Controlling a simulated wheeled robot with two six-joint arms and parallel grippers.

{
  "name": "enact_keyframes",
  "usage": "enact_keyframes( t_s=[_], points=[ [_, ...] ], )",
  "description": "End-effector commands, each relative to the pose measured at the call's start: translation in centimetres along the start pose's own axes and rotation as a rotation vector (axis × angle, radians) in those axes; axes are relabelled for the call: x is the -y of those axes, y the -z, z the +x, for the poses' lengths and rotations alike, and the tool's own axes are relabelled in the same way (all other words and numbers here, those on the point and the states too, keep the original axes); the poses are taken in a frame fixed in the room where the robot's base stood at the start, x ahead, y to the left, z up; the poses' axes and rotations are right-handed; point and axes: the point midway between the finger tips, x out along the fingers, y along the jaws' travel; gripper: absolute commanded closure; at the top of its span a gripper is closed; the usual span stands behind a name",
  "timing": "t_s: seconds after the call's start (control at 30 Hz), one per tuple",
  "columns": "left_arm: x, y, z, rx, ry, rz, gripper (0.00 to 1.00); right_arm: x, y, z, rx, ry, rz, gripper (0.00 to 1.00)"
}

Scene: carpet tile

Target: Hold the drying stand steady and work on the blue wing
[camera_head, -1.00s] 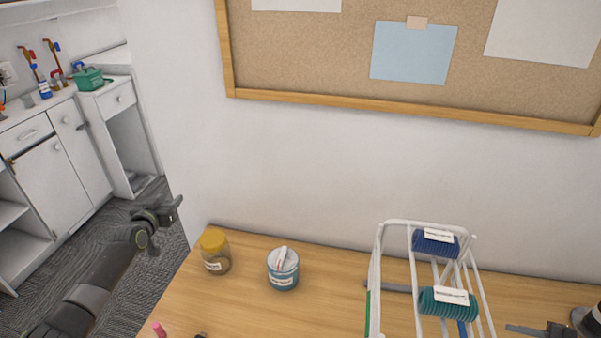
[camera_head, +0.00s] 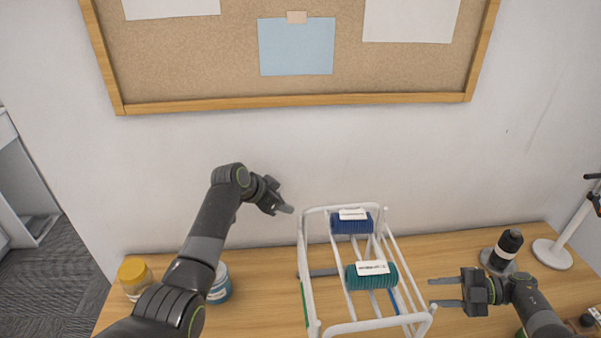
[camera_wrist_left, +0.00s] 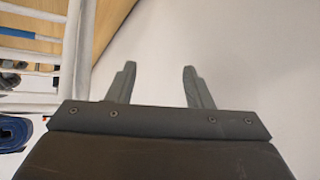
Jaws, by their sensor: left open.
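The drying stand (camera_head: 366,325) is a white wire rack on the wooden table. A blue strip (camera_head: 395,299) shows on its right part and a green strip (camera_head: 304,300) on its left side; I cannot tell exactly how the blue wing sits. My left gripper (camera_head: 287,205) is open and empty, above and just left of the stand's upper left corner. In the left wrist view its fingers (camera_wrist_left: 157,75) are apart, with white bars (camera_wrist_left: 32,43) at upper left. My right gripper (camera_head: 434,292) is open, its fingers pointing at the stand's right side, apparently without holding it.
A dark blue roll (camera_head: 350,226) and a green roll (camera_head: 371,280), both labelled, rest on the stand. A yellow-lidded jar (camera_head: 134,276) and a teal tin (camera_head: 219,286) stand left, partly behind my left arm. A pinboard (camera_head: 180,70) hangs behind.

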Motion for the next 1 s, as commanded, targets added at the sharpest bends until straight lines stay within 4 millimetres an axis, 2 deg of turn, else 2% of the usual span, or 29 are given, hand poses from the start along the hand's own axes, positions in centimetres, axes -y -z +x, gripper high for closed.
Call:
enact_keyframes(
  t_s=[0.03, 0.1, 0.3, 0.4, 0.5, 0.7, 0.87, 1.0],
  points=[
    [-1.1, 2.7, -0.6, 0.027, -0.034, 0.058, 0.54, 0.0, 0.0, 0.0, 0.0, 0.0, 0.0, 0.64],
    [-2.3, 5.2, -1.6, 0.083, -0.075, 0.121, 0.54, 0.0, 0.0, 0.0, 0.0, 0.0, 0.0, 0.64],
    [-5.1, 11.0, -6.0, 0.274, -0.153, 0.245, 0.54, 0.0, 0.0, 0.0, 0.0, 0.0, 0.0, 0.64],
    [-6.5, 12.6, -8.4, 0.407, -0.17, 0.239, 0.54, 0.0, 0.0, 0.0, 0.0, 0.0, 0.0, 0.64],
    [-7.2, 12.2, -9.9, 0.557, -0.156, 0.129, 0.54, 0.0, 0.0, 0.0, 0.0, 0.0, 0.0, 0.64],
    [-7.7, 10.9, -11.1, 0.713, -0.102, -0.05, 0.54, 0.0, 0.0, 0.0, 0.0, 0.0, 0.0, 0.64],
    [-7.8, 10.2, -11.2, 0.752, -0.085, -0.099, 0.54, 0.0, 0.0, 0.0, 0.0, 0.0, 0.0, 0.64],
    [-8.0, 9.1, -10.0, 0.753, -0.085, -0.104, 0.54, 0.0, 0.0, 0.0, 0.0, 0.0, 0.0, 0.64]
  ],
)
